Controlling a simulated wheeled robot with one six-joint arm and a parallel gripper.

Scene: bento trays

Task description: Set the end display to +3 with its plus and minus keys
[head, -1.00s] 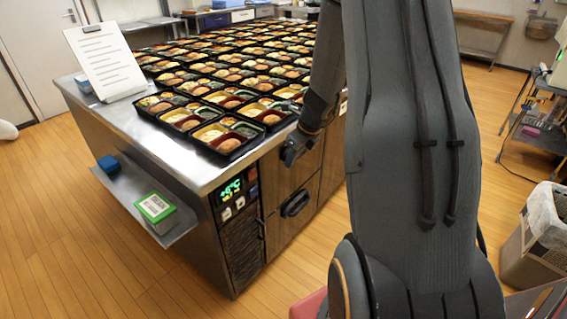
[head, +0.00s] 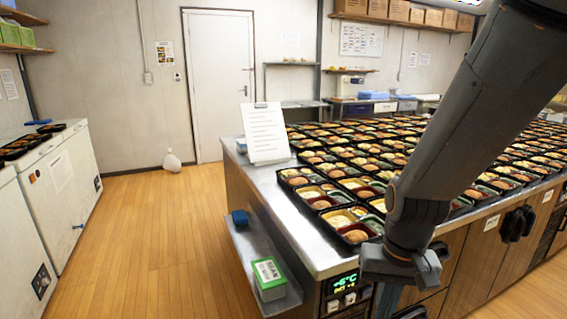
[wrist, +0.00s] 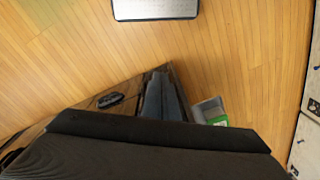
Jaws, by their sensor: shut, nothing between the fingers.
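The end display (head: 345,282) is a dark panel with lit green digits on the counter's end, under the worktop corner. Its large line looks like +6°C; the smaller line below is too small to read surely. Two pale keys (head: 341,302) sit just under the digits; their plus and minus marks are not legible. My gripper (head: 385,304) points down just right of the display, shut and empty, apart from the keys as far as I can tell. In the wrist view its dark body fills the bottom, and the display and keys cannot be made out.
The steel worktop (head: 300,232) holds many bento trays and a clipboard (head: 264,132). A side shelf (head: 284,303) juts from the counter's left side with a green box (head: 269,278) and a blue item (head: 240,220). The wooden floor (head: 150,250) left of it is clear.

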